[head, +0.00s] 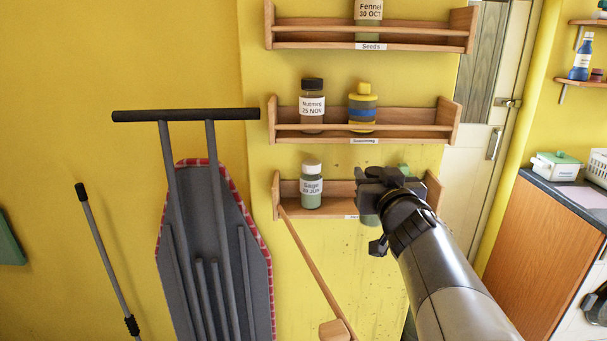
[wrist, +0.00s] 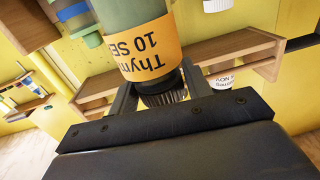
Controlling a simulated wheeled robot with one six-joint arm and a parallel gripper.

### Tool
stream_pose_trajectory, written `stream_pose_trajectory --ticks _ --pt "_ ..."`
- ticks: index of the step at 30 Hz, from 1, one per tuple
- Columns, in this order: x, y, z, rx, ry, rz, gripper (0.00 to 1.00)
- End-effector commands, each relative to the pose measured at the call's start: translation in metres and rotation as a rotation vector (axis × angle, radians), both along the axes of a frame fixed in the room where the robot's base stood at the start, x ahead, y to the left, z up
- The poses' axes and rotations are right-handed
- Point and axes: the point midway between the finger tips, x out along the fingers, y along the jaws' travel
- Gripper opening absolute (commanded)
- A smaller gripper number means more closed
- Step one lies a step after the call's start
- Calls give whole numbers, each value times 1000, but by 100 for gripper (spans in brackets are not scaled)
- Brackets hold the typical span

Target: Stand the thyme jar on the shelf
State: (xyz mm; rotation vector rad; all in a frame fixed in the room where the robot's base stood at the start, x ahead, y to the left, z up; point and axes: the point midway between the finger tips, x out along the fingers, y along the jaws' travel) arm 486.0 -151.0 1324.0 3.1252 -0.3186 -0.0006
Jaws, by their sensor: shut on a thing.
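The thyme jar (wrist: 150,45) has a green body, an orange label and a dark lid. My gripper (wrist: 150,97) is shut on it at the lid end. In the head view my gripper (head: 378,182) is in front of the right half of the lowest wooden shelf (head: 330,190). Part of the jar's green body (head: 367,207) shows below the jaws there; the rest is hidden. A sage jar (head: 312,187) with a white lid stands upright at the left of this shelf. The shelf's front label is mostly hidden.
A wooden rod (head: 310,260) slants down from the lowest shelf's left end. The middle shelf holds a nutmeg jar (head: 312,107) and a yellow-topped jar (head: 362,110). The top shelf holds a fennel jar (head: 369,20). A green item (head: 404,168) shows behind my gripper. An ironing board (head: 213,245) leans at left.

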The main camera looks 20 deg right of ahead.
Motion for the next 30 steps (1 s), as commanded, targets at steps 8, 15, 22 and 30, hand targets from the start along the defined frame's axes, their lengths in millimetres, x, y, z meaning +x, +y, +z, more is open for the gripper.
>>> stream_pose_trajectory --ticks 8,15,22,30 --pt "62 -12 -2 0 1 2 7" --pt "108 -21 -1 1 0 2 7" --pt "125 -25 0 -1 0 1 7" --pt "133 -27 -31 1 0 2 7"
